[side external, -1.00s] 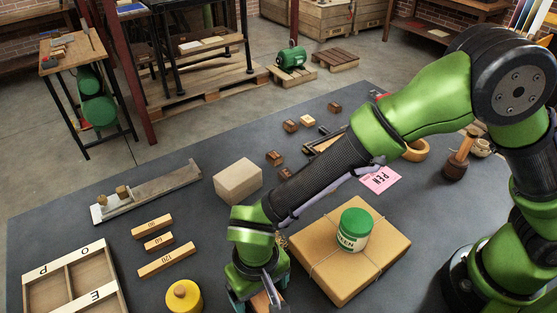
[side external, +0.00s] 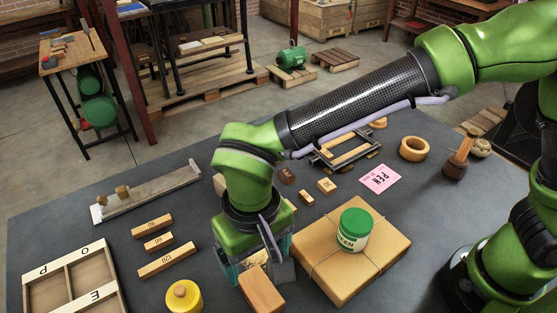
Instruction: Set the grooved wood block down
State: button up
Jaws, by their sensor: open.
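A brown wood block (side external: 262,292) is at the bottom centre of the side external view, just left of the cardboard parcel. I take it for the grooved wood block, but no groove is clearly visible. My gripper (side external: 256,266) is above and behind it, pointing down. The jaws are open at the block's far end. Their tips are partly hidden, so I cannot tell whether they touch it. The block appears to lie on the dark table, but its underside is not clear.
A tied cardboard parcel (side external: 347,277) bears a green-lidded jar (side external: 355,230) on the right. A yellow knobbed disc (side external: 184,296), several numbered wood bars (side external: 166,260) and a divided tray (side external: 72,287) are on the left. A pale block (side external: 219,184) is mostly hidden behind my arm.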

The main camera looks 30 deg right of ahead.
jog(key=w+d+r+m+t+y, duration=0.1)
jog(key=w+d+r, duration=0.1)
jog(key=d+r, duration=0.5)
jog(key=w+d+r+m+t+y, duration=0.1)
jog(key=w+d+r+t, duration=0.15)
jog(key=d, duration=0.85)
jog(key=s+d+r+m+t, duration=0.2)
jog(key=s+d, duration=0.4)
jog(key=d, duration=0.8)
jog(key=shift+r+t, duration=0.2)
jog(key=shift+t, duration=0.65)
